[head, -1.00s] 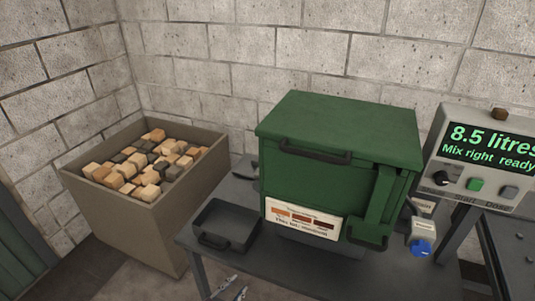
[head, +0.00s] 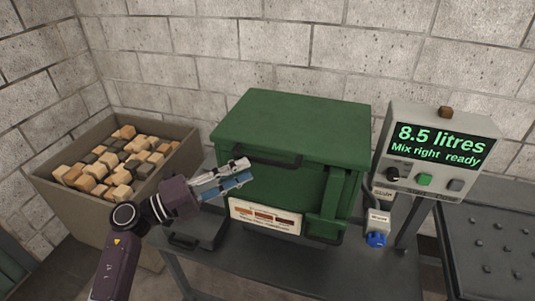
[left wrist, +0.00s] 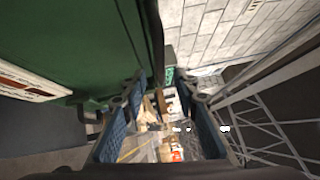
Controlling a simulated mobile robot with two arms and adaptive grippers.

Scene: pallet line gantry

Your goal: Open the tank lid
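The green tank (head: 275,190) stands on a dark grey table with its green lid (head: 295,120) shut. A dark bar handle (head: 267,157) runs along the lid's front edge. My left gripper (head: 246,171) is at the tank's front left, just below the handle's left end. In the left wrist view its fingers (left wrist: 160,88) are apart with nothing held between them. The green tank side (left wrist: 70,45) fills that view's upper left, with a dark bar along its edge. I cannot tell whether a finger touches the tank. My right gripper is not in view.
A bin of wooden blocks (head: 60,195) stands at left. A dark tray (head: 205,240) lies on the table (head: 270,262), partly behind my left arm. A display box (head: 440,125) reading "8.5 litres, Mix right ready" and a blue-knobbed valve (head: 376,239) are right of the tank.

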